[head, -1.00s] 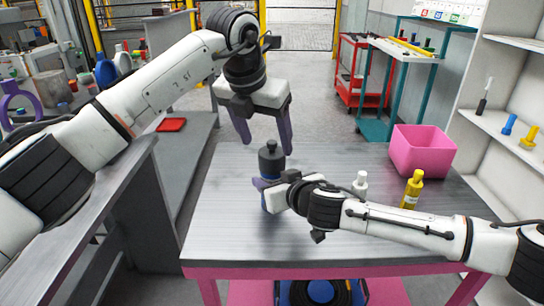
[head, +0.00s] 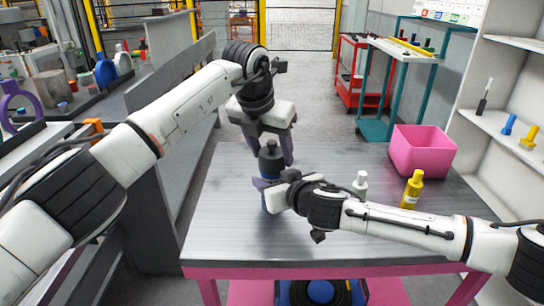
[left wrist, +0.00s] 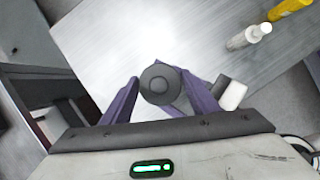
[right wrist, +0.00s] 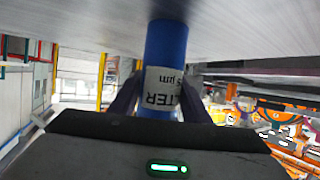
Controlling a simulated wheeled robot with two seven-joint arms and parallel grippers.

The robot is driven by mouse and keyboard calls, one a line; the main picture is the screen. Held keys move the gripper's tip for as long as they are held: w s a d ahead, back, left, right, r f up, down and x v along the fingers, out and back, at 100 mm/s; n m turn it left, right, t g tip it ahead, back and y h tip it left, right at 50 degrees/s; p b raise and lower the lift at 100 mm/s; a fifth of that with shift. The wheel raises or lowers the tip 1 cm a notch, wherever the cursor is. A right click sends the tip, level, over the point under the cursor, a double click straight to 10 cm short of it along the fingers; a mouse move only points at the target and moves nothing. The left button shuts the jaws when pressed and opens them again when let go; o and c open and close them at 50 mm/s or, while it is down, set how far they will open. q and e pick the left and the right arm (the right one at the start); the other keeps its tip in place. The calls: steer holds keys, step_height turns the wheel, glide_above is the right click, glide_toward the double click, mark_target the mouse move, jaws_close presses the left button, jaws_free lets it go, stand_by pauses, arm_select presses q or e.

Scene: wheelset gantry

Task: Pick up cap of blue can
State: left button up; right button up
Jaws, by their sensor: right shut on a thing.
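The blue can (head: 272,201) with its black cap (head: 270,149) stands upright on the table (head: 330,240). My right gripper (head: 266,186) is shut around the can's body. In the right wrist view the blue can (right wrist: 167,45) with a white label sits between the fingers. My left gripper (head: 269,150) is pointed down right at the cap. In the left wrist view the round dark cap (left wrist: 160,84) lies between the two purple fingers, which are apart. Whether they touch the cap is unclear.
A white bottle (head: 360,184) and a yellow bottle (head: 412,189) stand on the table to the right of the can. A pink bin (head: 420,153) is at the table's back right. The front of the table is clear.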

mark_target(272, 142)
arm_select(q)
step_height(272, 142, up, 10)
stand_by(0.6)
stand_by(0.4)
arm_select(e)
steer(key=o, duration=1.3)
steer(key=shift+s, duration=0.1)
steer(key=v, duration=1.1)
steer(key=shift+s+r, duration=0.25)
steer(key=shift+s, duration=0.05)
steer(key=shift+d, duration=0.15)
